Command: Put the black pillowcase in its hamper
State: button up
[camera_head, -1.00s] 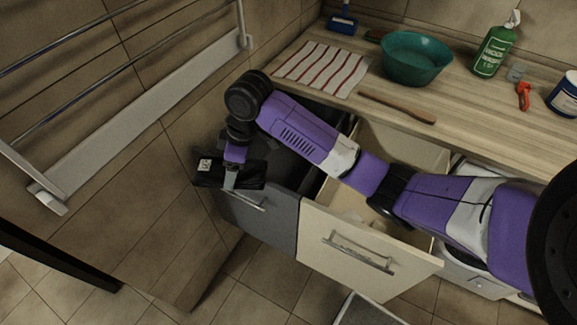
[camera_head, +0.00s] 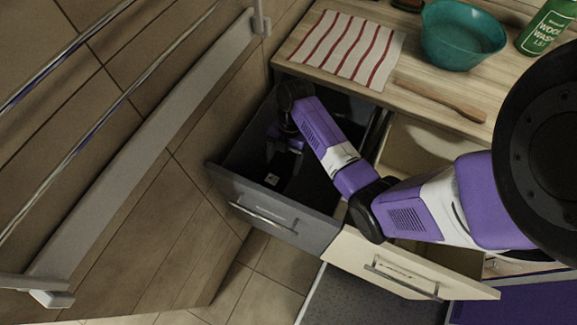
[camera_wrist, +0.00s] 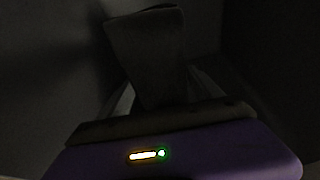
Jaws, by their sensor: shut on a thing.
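The black pillowcase (camera_head: 283,172), with a small white label on it, hangs inside the open dark grey pull-out hamper (camera_head: 262,203). My gripper (camera_head: 285,152) is down inside this hamper and shut on the pillowcase. In the wrist view the pillowcase (camera_wrist: 148,45) is a dim dark cloth rising from between the fingers of my gripper (camera_wrist: 165,103). The inside is very dark, so I cannot tell whether the cloth touches the hamper's floor.
A cream drawer (camera_head: 400,265) stands open to the right, under my arm. The counter above holds a striped towel (camera_head: 345,48), a wooden stick (camera_head: 440,100), a teal basin (camera_head: 460,35) and a green bottle (camera_head: 545,28). A rail rack (camera_head: 150,150) lines the left wall.

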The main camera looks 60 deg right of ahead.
notch_tip(320, 180, down, 17)
jog(key=b, duration=0.3)
jog(key=shift+a+r, duration=0.1)
jog(key=shift+f+b, duration=0.9)
jog(key=shift+f, duration=0.9)
jog(key=shift+f, duration=0.1)
jog(key=shift+f, duration=0.15)
jog(key=o, duration=1.8)
jog(key=p+v, duration=0.3)
jog(key=v, duration=0.9)
jog(key=shift+r, duration=0.25)
